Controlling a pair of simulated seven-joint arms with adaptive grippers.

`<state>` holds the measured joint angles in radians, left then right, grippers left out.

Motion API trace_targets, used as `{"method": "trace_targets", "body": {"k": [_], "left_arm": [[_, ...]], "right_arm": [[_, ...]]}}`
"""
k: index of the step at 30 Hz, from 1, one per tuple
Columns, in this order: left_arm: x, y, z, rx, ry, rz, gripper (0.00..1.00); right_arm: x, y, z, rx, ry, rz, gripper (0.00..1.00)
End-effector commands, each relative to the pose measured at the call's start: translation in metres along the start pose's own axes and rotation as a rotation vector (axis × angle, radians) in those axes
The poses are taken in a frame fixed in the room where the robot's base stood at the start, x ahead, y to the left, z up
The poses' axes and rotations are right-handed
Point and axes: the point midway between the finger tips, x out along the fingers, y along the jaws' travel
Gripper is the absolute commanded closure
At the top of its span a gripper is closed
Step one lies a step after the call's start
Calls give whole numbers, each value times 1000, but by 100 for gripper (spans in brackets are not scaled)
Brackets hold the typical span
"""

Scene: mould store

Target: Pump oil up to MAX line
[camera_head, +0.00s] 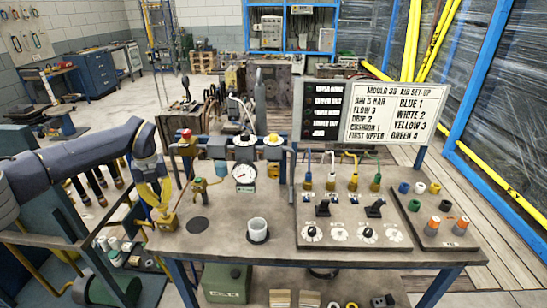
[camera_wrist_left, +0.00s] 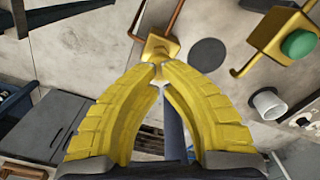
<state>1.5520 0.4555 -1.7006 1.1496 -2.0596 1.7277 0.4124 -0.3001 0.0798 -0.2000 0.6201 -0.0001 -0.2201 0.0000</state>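My left gripper (camera_head: 157,203) comes in from the left with its two yellow fingers pointing down at a small brass fitting (camera_head: 167,221) on the bench's left end. In the left wrist view the fingertips (camera_wrist_left: 160,71) lie close together, right at this brass fitting (camera_wrist_left: 158,47). I cannot tell whether they grip it. Beside it stands a brass block with a green knob (camera_head: 200,184), also in the left wrist view (camera_wrist_left: 298,43). A white cup (camera_head: 258,228) stands at the bench's front middle. No MAX line or oil level can be made out. My right gripper is not in view.
The bench (camera_head: 220,252) also carries a pressure gauge (camera_head: 245,175), a pipe frame behind it, and a panel (camera_head: 345,246) with switches and coloured fittings at the right. A lettered board (camera_head: 393,114) stands behind. Bare bench top lies around the cup.

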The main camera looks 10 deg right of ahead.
Motion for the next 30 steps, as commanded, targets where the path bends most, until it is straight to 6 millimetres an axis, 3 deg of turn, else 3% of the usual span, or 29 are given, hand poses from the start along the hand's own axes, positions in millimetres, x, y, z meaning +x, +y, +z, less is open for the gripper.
{"method": "trace_targets", "body": {"k": [30], "left_arm": [[22,0,0,0,1,0,100]], "right_arm": [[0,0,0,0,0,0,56]]}}
